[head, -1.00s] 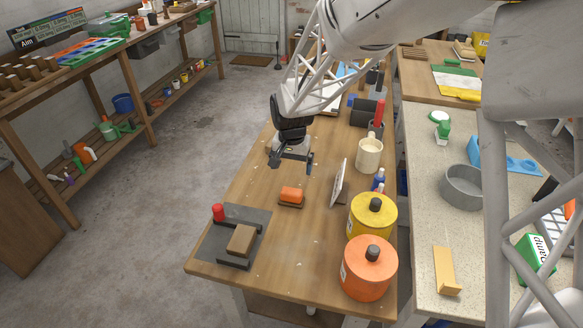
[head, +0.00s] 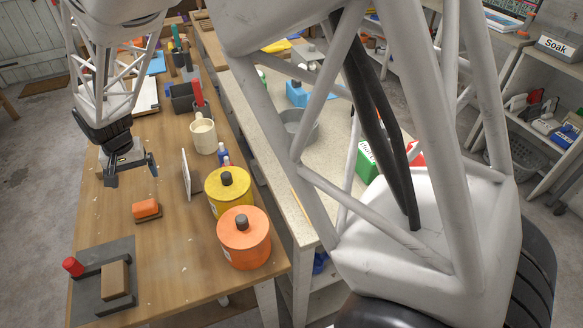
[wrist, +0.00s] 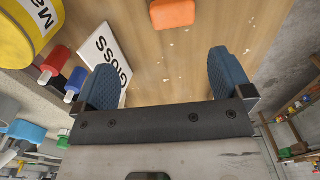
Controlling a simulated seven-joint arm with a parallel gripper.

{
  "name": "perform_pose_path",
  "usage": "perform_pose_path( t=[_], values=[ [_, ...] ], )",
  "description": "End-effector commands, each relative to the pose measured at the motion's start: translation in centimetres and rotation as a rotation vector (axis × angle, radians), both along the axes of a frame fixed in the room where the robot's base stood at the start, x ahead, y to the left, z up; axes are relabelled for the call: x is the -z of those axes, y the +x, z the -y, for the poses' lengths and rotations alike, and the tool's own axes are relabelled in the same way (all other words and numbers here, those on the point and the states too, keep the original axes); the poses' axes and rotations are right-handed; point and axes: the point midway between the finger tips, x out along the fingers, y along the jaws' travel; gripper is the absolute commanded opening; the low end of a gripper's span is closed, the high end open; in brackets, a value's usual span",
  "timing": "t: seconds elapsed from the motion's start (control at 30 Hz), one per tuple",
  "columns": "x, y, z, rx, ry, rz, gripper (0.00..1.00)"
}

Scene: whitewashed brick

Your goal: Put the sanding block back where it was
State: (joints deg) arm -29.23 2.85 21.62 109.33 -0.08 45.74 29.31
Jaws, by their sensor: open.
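An orange block with a brown underside (head: 146,208), which looks like the sanding block, lies on the wooden bench. Its orange top also shows at the top of the wrist view (wrist: 173,13). A tan block (head: 115,280) sits on a dark grey plate (head: 88,258) with a red knob at the bench's near left end. I cannot tell from these frames where the sanding block was before. My gripper (head: 131,170) is open and empty above the bench, beyond the orange block in the head view. Both blue fingers show apart in the wrist view (wrist: 161,78).
A white "Gloss" sign (head: 186,174) stands right of my gripper. A cream mug (head: 203,137), yellow canister (head: 228,195) and orange canister (head: 244,245) line the bench's right side. Bare wood surrounds the orange block.

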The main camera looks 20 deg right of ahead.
Motion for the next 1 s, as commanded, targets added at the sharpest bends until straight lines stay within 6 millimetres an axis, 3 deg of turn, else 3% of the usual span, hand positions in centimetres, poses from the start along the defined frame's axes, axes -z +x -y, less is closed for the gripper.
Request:
perform_pose_path(
  t=[0.17, 0.47, 0.8, 1.0],
  values=[
    [-3.3, -1.0, 4.0, 0.006, 0.010, 0.022, 0.98],
    [-9.1, -5.0, 12.4, 0.010, 0.022, 0.065, 0.98],
    [-13.7, -11.3, 20.9, 0.013, 0.025, 0.112, 0.98],
    [-15.4, -15.7, 25.1, 0.015, 0.021, 0.140, 0.98]
  ],
)
